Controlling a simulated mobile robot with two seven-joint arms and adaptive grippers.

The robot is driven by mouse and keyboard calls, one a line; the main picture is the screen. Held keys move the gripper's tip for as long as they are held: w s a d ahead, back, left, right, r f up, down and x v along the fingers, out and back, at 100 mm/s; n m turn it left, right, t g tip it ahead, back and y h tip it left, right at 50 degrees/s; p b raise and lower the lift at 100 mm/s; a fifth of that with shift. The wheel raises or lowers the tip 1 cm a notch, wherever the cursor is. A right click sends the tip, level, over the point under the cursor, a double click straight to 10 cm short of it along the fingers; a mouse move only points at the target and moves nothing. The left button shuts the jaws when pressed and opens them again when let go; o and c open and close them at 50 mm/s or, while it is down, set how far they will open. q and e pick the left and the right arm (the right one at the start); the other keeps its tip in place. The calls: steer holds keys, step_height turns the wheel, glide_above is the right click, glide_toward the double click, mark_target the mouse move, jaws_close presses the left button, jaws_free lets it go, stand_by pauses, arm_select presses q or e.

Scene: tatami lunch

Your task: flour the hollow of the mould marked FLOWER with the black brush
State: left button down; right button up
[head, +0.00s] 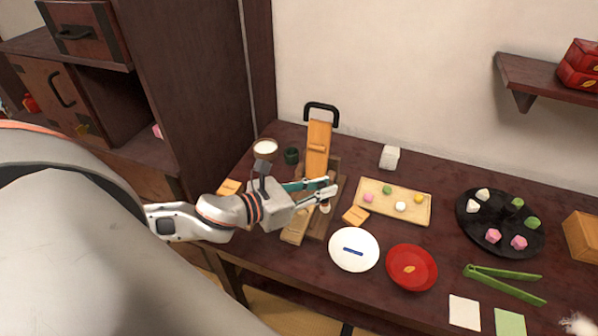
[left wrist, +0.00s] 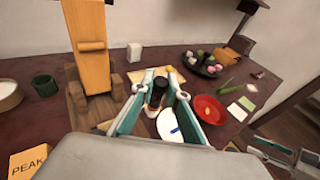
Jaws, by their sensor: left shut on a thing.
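My left gripper (head: 328,193) is shut on a dark, upright, short-handled thing, seemingly the black brush (left wrist: 155,96). In the left wrist view it stands between the teal fingers, and its pale lower end (head: 325,207) shows beneath them in the head view. The gripper is over the wooden press's right side. A small orange mould block (head: 355,215) lies just right of the press; its marking cannot be read. Another block (head: 228,187), at the left, reads PEAK in the left wrist view (left wrist: 28,163). I cannot tell which mould is marked FLOWER. My right gripper (left wrist: 272,150) seems partly visible at the lower right.
The press's tall orange lever (head: 318,150) stands behind my gripper. A pale-filled bowl (head: 265,147) and green cup (head: 291,155) are at the back left. A sweets board (head: 420,210), white plate (head: 340,262), red plate (head: 425,277), black tray (head: 468,227) and green tongs (head: 500,282) lie rightward.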

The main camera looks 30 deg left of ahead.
arm_select(q)
steer(key=w+a+f+m+g+b, duration=0.1)
steer(key=a+f+m+g+b, duration=0.1)
steer(key=a+f+b, duration=0.3)
steer(key=shift+w+a+f+h, duration=0.4)
steer(key=shift+a+f, duration=0.15)
steer(key=shift+a, duration=0.25)
steer(key=shift+r, duration=0.1)
stand_by(0.8)
steer(key=shift+f+b, duration=0.45)
steer(key=shift+f, duration=0.7)
stand_by(0.8)
steer(key=shift+d, duration=0.2)
steer(key=shift+s+a+p, duration=0.1)
steer(key=shift+a+p, duration=0.25)
steer(key=shift+a, duration=0.05)
stand_by(0.3)
steer(key=shift+w+d, duration=0.15)
steer(key=shift+w, duration=0.1)
steer(key=shift+s+d+p, duration=0.1)
steer(key=shift+s+p, duration=0.2)
steer(key=shift+s, duration=0.15)
stand_by(0.5)
